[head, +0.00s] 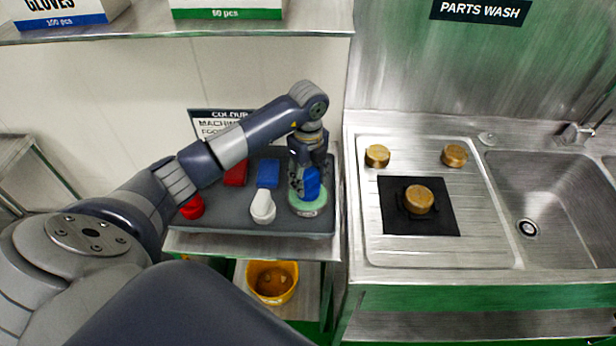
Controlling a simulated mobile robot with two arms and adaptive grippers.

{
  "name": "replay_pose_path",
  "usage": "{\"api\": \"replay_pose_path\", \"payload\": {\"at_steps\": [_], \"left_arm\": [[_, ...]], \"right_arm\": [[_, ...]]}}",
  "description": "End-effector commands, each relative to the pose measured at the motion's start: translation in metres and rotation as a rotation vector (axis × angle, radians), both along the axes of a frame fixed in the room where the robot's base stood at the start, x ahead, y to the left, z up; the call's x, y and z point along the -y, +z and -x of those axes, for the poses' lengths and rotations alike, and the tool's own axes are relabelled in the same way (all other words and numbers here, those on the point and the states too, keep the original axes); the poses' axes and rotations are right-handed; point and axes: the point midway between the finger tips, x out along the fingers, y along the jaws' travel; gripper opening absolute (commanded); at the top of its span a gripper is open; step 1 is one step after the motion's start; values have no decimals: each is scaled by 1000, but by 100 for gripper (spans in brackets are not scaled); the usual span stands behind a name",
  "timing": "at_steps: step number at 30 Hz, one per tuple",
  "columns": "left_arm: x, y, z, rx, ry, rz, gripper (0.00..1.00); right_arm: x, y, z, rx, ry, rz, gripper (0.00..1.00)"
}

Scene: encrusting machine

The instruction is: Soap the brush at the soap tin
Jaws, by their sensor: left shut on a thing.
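My left gripper (309,190) points down at the right part of the dark grey tray (230,222) and is shut on a blue brush (312,181). The round, pale green soap tin (309,209) stands on the tray directly below the brush. The brush's lower end is over or in the tin; I cannot tell whether it touches the soap. The gripper hides part of the brush and the tin's back. My right gripper is not in view.
A red block (236,173), a blue block (268,173), a white knobbed item (262,207) and a red round item (192,207) share the tray. A yellow bucket (272,282) stands below. Brass pieces (419,200) sit on the drainboard (480,225), beside the sink (555,200).

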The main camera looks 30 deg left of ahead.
Motion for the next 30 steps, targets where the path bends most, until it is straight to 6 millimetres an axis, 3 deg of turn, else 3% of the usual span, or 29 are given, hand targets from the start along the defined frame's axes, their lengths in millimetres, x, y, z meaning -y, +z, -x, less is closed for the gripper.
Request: {"api": "replay_pose_path", "payload": {"at_steps": [30], "left_arm": [[0, -9, 0, 1, 0, 0, 30]], "right_arm": [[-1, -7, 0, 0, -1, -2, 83]]}}
